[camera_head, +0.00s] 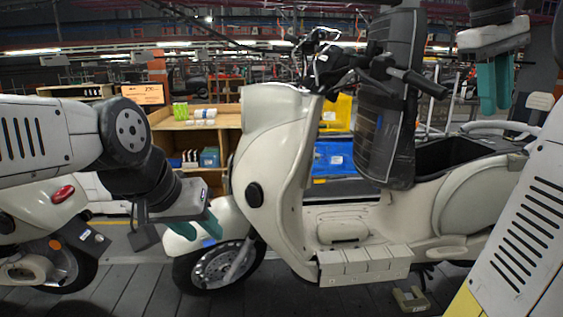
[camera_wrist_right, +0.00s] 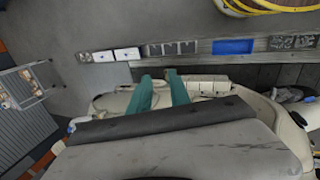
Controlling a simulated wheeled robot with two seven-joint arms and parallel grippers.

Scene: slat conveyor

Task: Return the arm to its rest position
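My left gripper (camera_head: 195,226) is at the left in the head view, in front of the scooter's front fender. Its teal fingers are apart with nothing between them. My right gripper (camera_head: 494,85) is raised at the upper right, fingers pointing down, right of the upright black seat panel (camera_head: 400,95) and clear of it. In the right wrist view its teal fingers (camera_wrist_right: 160,92) show a gap and hold nothing. The cream scooter (camera_head: 275,150) stands in the middle, and its dark storage compartment (camera_head: 455,157) is open behind the raised panel.
A second cream scooter (camera_head: 40,215) stands at the left, close to my left arm. A wooden shelf (camera_head: 190,137) with small goods and a blue bin (camera_head: 330,158) are behind the scooter. The slatted floor (camera_head: 135,290) at the front left is clear.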

